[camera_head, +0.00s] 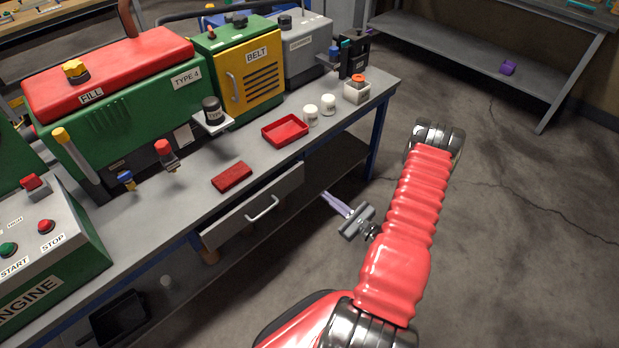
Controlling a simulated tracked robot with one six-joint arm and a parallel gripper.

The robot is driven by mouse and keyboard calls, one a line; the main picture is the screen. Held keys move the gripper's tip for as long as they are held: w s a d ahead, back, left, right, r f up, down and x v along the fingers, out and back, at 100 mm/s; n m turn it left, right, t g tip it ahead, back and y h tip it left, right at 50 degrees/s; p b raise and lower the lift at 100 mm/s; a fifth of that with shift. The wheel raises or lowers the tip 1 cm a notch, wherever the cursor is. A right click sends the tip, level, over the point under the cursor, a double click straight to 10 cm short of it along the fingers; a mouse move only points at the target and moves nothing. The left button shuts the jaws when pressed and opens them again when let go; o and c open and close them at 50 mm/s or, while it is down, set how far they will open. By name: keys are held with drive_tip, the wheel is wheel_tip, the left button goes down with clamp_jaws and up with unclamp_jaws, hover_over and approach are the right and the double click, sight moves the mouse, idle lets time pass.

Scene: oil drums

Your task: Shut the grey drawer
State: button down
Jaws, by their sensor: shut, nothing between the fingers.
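The grey drawer (235,219) is under the front of the workbench and has a light bar handle (262,208). Its front stands a little out from the tabletop edge, with a dark strip between them. My gripper (326,196) is to the right of the drawer, beyond the bench front. Its pale fingers are together and empty, pointing up and left, apart from the drawer and handle. My red-sleeved arm rises on the right, hiding part of the wrist.
The workbench (135,232) holds a red tray (285,130), a red block (232,177), white jars (328,103) and green and yellow machines. A lower shelf (245,268) runs below the drawer. The floor (520,250) at right is clear.

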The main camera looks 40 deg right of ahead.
sight(300, 167)
drive_tip(key=d+n, duration=0.1)
drive_tip(key=n, duration=0.4)
drive_tip(key=d+n, duration=0.1)
drive_tip(key=n, duration=0.4)
drive_tip(key=d+n, duration=0.1)
drive_tip(key=n, duration=0.4)
drive_tip(key=shift+w+f, duration=0.1)
drive_tip(key=shift+w, duration=0.3)
drive_tip(key=shift+w, duration=0.2)
drive_tip(key=w, duration=0.4)
drive_tip(key=w+a, duration=0.1)
drive_tip(key=w, duration=0.4)
drive_tip(key=w+a, duration=0.1)
drive_tip(key=w, duration=0.3)
drive_tip(key=shift+w, duration=0.25)
